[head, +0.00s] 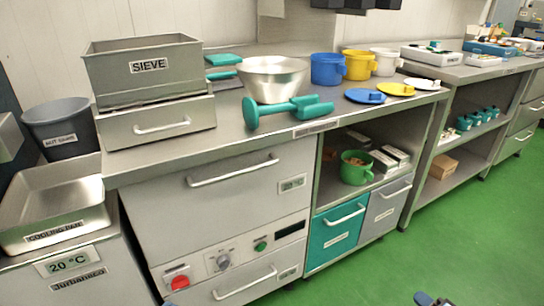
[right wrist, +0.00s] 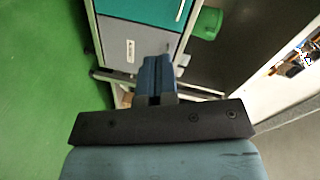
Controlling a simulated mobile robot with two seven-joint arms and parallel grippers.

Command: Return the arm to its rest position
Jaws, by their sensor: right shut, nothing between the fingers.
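My right gripper (head: 432,299) shows only as a small piece at the bottom edge of the head view, over the green floor. In the right wrist view its two blue fingers (right wrist: 157,62) are together, with nothing between them. It is apart from the counter and drawers. My left gripper cannot be made out in the head view.
A metal counter holds a sieve box (head: 148,72), a steel bowl (head: 272,80) and blue (head: 327,69), yellow (head: 359,64) and white (head: 385,62) pots. A green pot (head: 355,168) stands on the shelf below, above teal (head: 339,230) and grey (head: 384,212) drawers. The green floor (head: 465,220) at right is clear.

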